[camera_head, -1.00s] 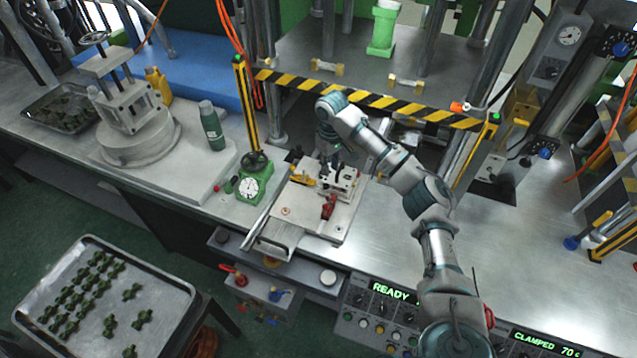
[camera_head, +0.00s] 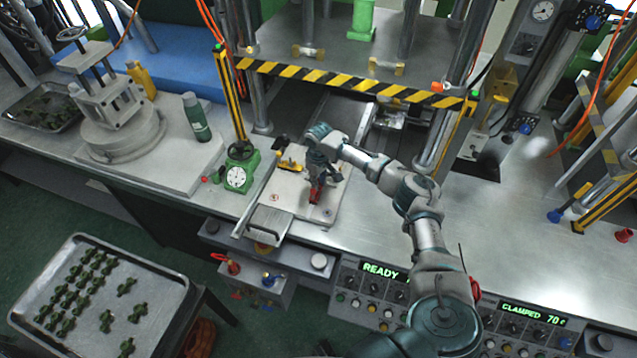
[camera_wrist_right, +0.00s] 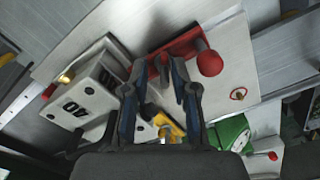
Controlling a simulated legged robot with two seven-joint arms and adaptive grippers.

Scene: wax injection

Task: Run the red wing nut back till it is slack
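A red part with a round red knob (camera_wrist_right: 209,63), the only red piece on the fixture plate, matches the red wing nut; its exact shape is hard to tell. In the head view this red part (camera_head: 315,194) is at the near side of my right gripper (camera_head: 317,172). The gripper points down over the plate (camera_head: 284,188) and hides much of the fixture. In the wrist view the fingers of my right gripper (camera_wrist_right: 160,75) stand apart, with the red part's left end at their tips; contact cannot be told. My left gripper is not in view.
A green dial gauge (camera_head: 238,172) stands left of the plate. A striped bar (camera_head: 350,82) spans the press behind. The bench to the right is mostly clear.

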